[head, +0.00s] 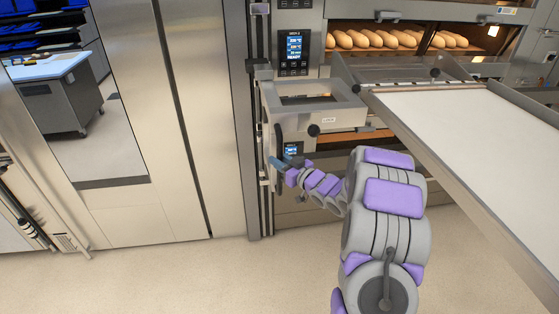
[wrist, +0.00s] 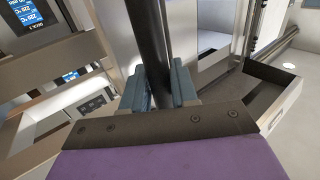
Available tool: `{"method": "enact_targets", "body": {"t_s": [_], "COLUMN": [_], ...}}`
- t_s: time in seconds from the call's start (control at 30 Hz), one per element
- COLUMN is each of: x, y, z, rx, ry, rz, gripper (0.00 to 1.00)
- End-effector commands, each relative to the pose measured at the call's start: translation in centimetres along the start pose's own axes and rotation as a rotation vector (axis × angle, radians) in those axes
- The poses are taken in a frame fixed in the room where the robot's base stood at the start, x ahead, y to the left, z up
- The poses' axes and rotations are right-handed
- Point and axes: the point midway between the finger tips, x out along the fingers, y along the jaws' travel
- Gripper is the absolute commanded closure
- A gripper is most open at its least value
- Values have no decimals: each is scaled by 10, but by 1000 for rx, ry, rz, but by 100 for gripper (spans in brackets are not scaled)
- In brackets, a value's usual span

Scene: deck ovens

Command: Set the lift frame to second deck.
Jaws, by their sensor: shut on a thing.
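The lift frame (head: 335,118) is a pale metal frame at the front of the deck ovens, beside a vertical rail (head: 262,205). It stands between the upper oven display (head: 294,45) and a lower display (head: 292,150). A dark upright handle bar (head: 278,139) is on its left side. My gripper (head: 281,163) is shut on this bar. In the wrist view the dark bar (wrist: 154,45) runs up between the blue-grey fingers of my gripper (wrist: 155,88). The lettering on the displays is too small to read surely.
A loader with a white belt (head: 475,120) reaches out at right, close to my arm. Loaves (head: 390,40) lie in the lit upper deck. Tall metal panels (head: 185,100) stand at left, with a worktable (head: 60,90) beyond. The floor (head: 220,280) in front is clear.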

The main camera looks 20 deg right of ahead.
Motion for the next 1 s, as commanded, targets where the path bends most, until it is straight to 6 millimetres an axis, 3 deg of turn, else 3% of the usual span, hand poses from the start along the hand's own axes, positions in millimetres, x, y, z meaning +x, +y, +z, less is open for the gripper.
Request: {"method": "enact_targets", "body": {"t_s": [0.17, 0.4, 0.43, 0.57, 0.83, 1.0], "x": [0, -1, -1, -2, -1, -14], "y": [1, 0, 0, 0, -1, 0], "z": [21, 19, 18, 17, 18, 18], "rx": [5, 3, 2, 2, 2, 1], "ry": [-11, -6, -4, -4, -6, -8], "rz": [2, 2, 3, 2, 1, 3], "gripper": [100, 100, 69, 57, 54, 54]}}
